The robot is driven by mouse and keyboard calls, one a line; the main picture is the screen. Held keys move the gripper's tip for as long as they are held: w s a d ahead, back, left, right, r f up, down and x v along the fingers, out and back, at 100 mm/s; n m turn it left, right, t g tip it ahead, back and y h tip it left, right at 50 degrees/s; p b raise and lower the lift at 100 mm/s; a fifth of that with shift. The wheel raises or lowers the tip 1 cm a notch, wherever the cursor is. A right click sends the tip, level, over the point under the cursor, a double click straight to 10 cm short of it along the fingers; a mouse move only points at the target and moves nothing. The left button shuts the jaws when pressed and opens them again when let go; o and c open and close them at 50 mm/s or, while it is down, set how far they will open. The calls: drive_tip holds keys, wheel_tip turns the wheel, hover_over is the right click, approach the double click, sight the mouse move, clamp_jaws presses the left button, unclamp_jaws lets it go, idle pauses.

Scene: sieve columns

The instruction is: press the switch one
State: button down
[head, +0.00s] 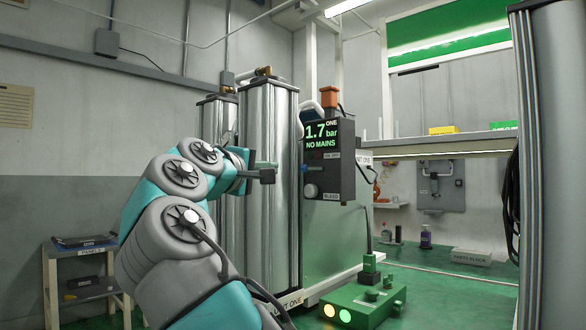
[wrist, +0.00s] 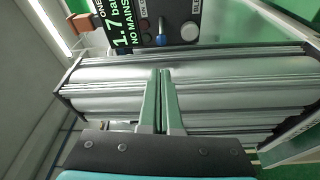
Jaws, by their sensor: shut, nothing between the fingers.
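The dark control box (head: 329,185) of unit one has a green display reading "ONE 1.7 bar NO MAINS". A small dark reddish switch (head: 317,155) sits under the display beside the "ON OFF" label; its position is too small to tell. A round pale knob (head: 310,191) is lower, above the "BLEED" label. My gripper (head: 270,174) is left of the box, in front of the silver columns, apart from the switch. In the wrist view the gripper (wrist: 160,74) is shut and empty, pointing toward the box (wrist: 172,18), whose knob (wrist: 190,31) shows at the top.
Tall silver columns (head: 270,190) stand directly behind my gripper. A green floor unit (head: 358,303) with two lit lamps sits at the lower right. A grey post (head: 545,160) stands at far right. A small shelf table (head: 85,275) is at left.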

sight(291, 167)
drive_tip(key=shift+w+d, duration=0.1)
drive_tip(key=p+x, duration=0.3)
drive_tip(key=x, duration=0.6)
drive_tip(key=shift+w+d, duration=0.1)
drive_tip(key=shift+w, duration=0.3)
drive_tip(key=shift+s+d+y, duration=0.1)
drive_tip(key=shift+d+y, duration=0.1)
drive_tip(key=shift+y, duration=0.1)
drive_tip(key=shift+a, duration=0.15)
idle(0.3)
